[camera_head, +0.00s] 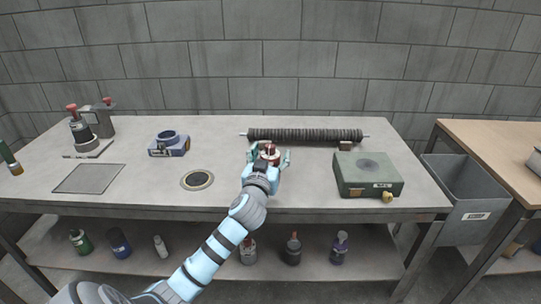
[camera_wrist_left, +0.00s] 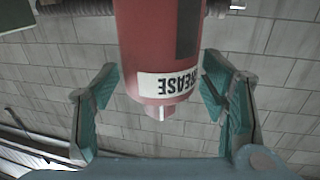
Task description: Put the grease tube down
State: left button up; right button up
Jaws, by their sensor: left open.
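The grease tube (camera_head: 270,151) is red with a white label, and it is mostly hidden behind my left gripper (camera_head: 268,159) in the head view. In the left wrist view the grease tube (camera_wrist_left: 172,50) comes in from the top edge, its "GREASE" label upside down and a small pale nozzle at its near end. My left gripper (camera_wrist_left: 158,98) is open, with one teal finger on each side of the tube and a gap visible on both sides. The tube's far end is cut off, so I cannot tell whether it touches the table. My right gripper is out of view.
The grey workbench (camera_head: 225,140) carries a dark ribbed roller (camera_head: 305,135) behind the gripper. A green box (camera_head: 368,174) is to the right, a round dark-rimmed disc (camera_head: 197,180) and a blue-grey device (camera_head: 169,144) to the left. A grey bin (camera_head: 466,190) stands past the right edge.

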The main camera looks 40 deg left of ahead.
pick_arm(q)
jog(key=shift+r, duration=0.1)
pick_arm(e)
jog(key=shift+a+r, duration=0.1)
pick_arm(q)
jog(key=p+v, duration=0.1)
jog(key=v, duration=1.1)
jog(key=shift+p, duration=0.3)
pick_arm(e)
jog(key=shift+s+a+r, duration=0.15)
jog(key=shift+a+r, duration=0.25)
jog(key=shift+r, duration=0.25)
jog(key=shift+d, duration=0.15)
